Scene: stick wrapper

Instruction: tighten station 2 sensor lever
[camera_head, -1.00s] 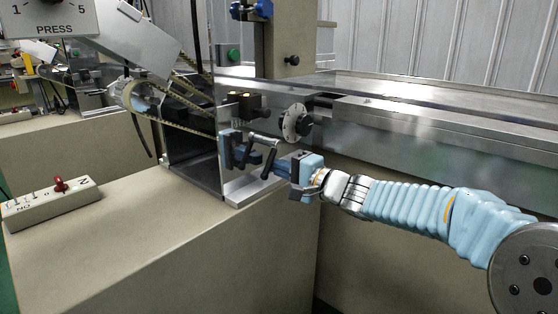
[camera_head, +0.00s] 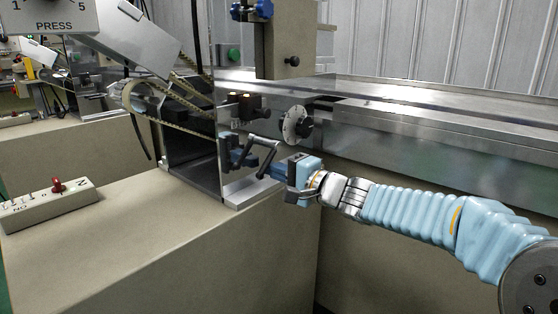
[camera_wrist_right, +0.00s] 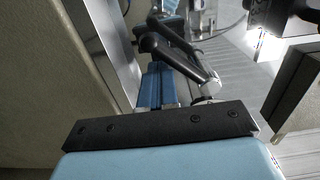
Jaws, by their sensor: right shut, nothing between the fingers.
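The sensor lever (camera_head: 267,161), a dark bent handle with a pale metal arm, sits at the blue sensor bracket (camera_head: 236,152) above a metal plate. In the right wrist view the dark lever handle (camera_wrist_right: 179,58) slants across, just beyond the blue fingers. My right gripper (camera_head: 273,173) reaches in from the right, close beside the lever. It also shows in the right wrist view (camera_wrist_right: 160,88), shut and empty. Whether the fingers touch the lever cannot be told, as the lever partly hides their tips. My left gripper is not in view.
A round dial (camera_head: 297,125) stands right above my gripper, in front of the metal conveyor rail (camera_head: 410,130). A clear guard and chain drive (camera_head: 185,110) stand left. A switch box (camera_head: 50,203) lies on the beige cabinet (camera_head: 150,250), whose top is otherwise clear.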

